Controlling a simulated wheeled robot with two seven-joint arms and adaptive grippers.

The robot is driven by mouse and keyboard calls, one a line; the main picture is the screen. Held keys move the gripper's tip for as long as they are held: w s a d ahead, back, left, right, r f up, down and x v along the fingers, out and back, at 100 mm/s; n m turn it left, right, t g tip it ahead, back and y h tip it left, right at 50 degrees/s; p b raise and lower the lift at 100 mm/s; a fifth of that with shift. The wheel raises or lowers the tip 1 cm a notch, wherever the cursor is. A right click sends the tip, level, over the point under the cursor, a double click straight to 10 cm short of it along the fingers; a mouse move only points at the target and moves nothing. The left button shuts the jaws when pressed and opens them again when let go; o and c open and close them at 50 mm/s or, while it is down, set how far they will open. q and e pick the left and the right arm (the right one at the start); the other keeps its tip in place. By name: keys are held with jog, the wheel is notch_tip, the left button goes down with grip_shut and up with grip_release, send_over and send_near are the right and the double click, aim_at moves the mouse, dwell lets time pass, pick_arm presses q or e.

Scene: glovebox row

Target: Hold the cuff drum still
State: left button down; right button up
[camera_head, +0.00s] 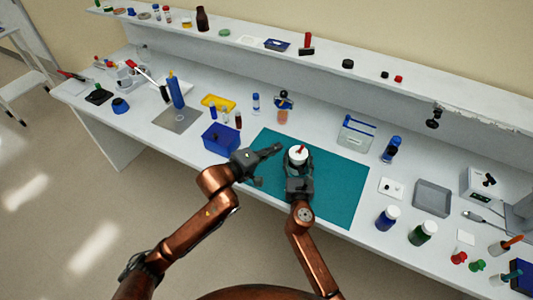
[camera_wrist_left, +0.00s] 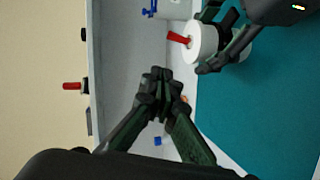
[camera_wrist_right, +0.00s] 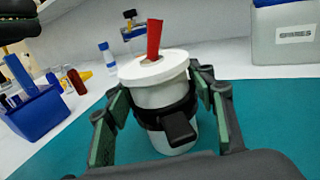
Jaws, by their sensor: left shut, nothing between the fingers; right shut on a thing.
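The cuff drum (camera_wrist_right: 163,95) is a white cylinder with a wider white lid, a red peg on top and a black band with a dark block. It stands upright on the teal mat (camera_head: 340,190); the head view shows its white top (camera_head: 297,154). My right gripper (camera_head: 298,170) is shut on the drum, with one finger at each side in the right wrist view (camera_wrist_right: 165,112). My left gripper (camera_head: 277,149) is shut and empty, apart from the drum on its left in the head view. Its fingertips meet in the left wrist view (camera_wrist_left: 160,77).
A blue bin (camera_head: 221,139) stands left of the mat, near my left gripper. Blue-bodied and green-bodied jars (camera_head: 387,217) stand to the right. The mat's right part is bare.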

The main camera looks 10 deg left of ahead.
pick_arm(q)
jog(key=v, duration=0.5)
jog(key=shift+s+r, duration=0.25)
pick_arm(e)
jog(key=o, duration=1.3)
jog(key=shift+s, duration=0.1)
